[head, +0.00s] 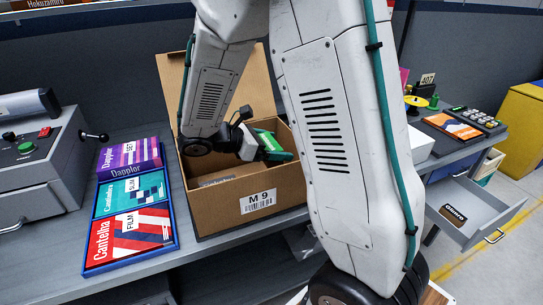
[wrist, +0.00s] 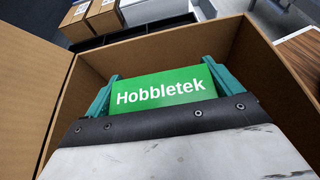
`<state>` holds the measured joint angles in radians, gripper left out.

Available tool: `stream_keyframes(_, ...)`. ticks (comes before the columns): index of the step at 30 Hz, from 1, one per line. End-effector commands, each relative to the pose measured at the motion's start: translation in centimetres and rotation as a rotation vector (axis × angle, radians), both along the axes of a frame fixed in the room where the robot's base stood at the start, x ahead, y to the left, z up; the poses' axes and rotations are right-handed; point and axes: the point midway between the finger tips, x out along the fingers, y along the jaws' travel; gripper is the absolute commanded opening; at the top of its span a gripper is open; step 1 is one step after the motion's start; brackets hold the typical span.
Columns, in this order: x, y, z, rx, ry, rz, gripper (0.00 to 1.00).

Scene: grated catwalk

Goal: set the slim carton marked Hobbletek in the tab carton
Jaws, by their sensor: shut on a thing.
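The slim green carton marked Hobbletek (wrist: 160,92) is between the two teal fingers of my gripper (wrist: 162,84) in the wrist view. In the head view the green carton (head: 267,138) shows at the mouth of a brown cardboard carton (head: 217,211) labelled M 9, which I take as the tab carton. My gripper (head: 275,154) is shut on the green carton and reaches down into the box. The box's flap (head: 168,78) stands open at the back left. The green carton's lower end is hidden, so I cannot tell if it touches the box floor.
Left of the box, a blue tray (head: 87,271) holds cartons marked Dapplor and Cantelha. A grey machine (head: 40,160) with a lever (head: 95,136) stands further left. At right are a white box (head: 418,143), a keypad (head: 480,120) and an open drawer (head: 472,205).

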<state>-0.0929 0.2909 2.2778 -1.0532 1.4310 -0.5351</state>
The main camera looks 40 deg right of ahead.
Motion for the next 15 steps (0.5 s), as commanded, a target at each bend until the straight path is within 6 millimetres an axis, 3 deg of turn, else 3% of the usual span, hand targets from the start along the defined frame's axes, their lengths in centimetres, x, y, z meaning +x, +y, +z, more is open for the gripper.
stream_keyframes(6, 0.0, 0.1, -3.0, -0.001, 0.005, 0.003, 0.67)
stream_keyframes(15, 0.0, 0.1, -3.3, -0.001, 0.000, 0.002, 0.67)
